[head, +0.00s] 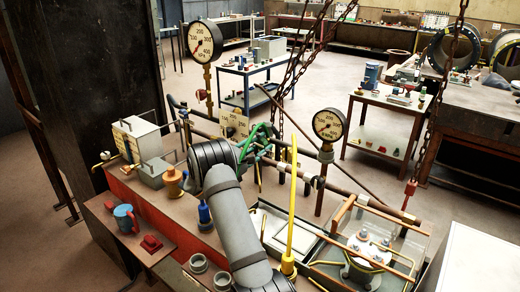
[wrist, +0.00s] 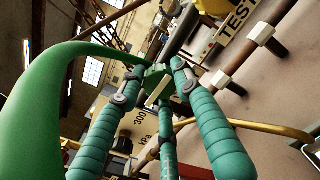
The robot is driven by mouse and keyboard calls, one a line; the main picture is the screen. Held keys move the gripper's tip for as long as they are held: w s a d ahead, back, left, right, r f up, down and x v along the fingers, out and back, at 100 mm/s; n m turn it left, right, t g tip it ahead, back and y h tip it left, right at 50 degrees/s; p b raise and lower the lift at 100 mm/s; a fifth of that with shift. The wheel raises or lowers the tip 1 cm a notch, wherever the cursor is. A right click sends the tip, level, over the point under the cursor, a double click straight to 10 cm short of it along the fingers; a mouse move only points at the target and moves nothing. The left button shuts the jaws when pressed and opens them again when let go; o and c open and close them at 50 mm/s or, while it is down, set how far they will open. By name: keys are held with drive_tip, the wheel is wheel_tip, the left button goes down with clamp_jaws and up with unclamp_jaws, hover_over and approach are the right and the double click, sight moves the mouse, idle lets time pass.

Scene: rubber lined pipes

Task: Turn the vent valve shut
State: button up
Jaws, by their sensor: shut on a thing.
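My gripper (head: 262,143) is at the pipe run in the middle of the head view, with its teal ribbed fingers closed in. In the wrist view the fingertips (wrist: 158,82) meet around a small green part. A smooth green curved piece (wrist: 38,100) sweeps from the left edge up to these fingertips. It looks like the vent valve's handle, but I cannot tell for sure. The valve body is mostly hidden by the fingers and my wrist.
Two dial gauges, one at the left (head: 201,41) and one at the right (head: 328,125), stand near my gripper. A yellow upright rod (head: 292,200) rises close on the right. Chains (head: 292,62) hang behind. A grey box (head: 137,138) sits at the left.

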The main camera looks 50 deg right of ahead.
drive_tip(key=m+b, duration=0.2)
drive_tip(key=b, duration=0.2)
drive_tip(key=f+m+b, duration=0.1)
drive_tip(key=m+b, duration=0.1)
drive_tip(key=b, duration=0.3)
drive_tip(key=m+b, duration=0.4)
drive_tip(key=b, duration=0.5)
drive_tip(key=shift+s+r+m+b, duration=0.1)
drive_tip(key=shift+s+m+b, duration=0.05)
drive_tip(key=shift+m+b, duration=0.25)
drive_tip(key=m+b, duration=0.4)
drive_tip(key=b, duration=0.2)
drive_tip(key=shift+r+b, duration=0.1)
drive_tip(key=shift+b, duration=0.25)
drive_tip(key=m+b, duration=0.3)
drive_tip(key=m, duration=0.1)
drive_tip(key=shift+r+b, duration=0.15)
drive_tip(key=shift+b, duration=0.25)
drive_tip(key=shift+m, duration=0.4)
drive_tip(key=o, duration=1.2)
drive_tip(key=shift+r, duration=0.1)
drive_tip(key=shift+c, duration=0.2)
drive_tip(key=shift+a, duration=0.1)
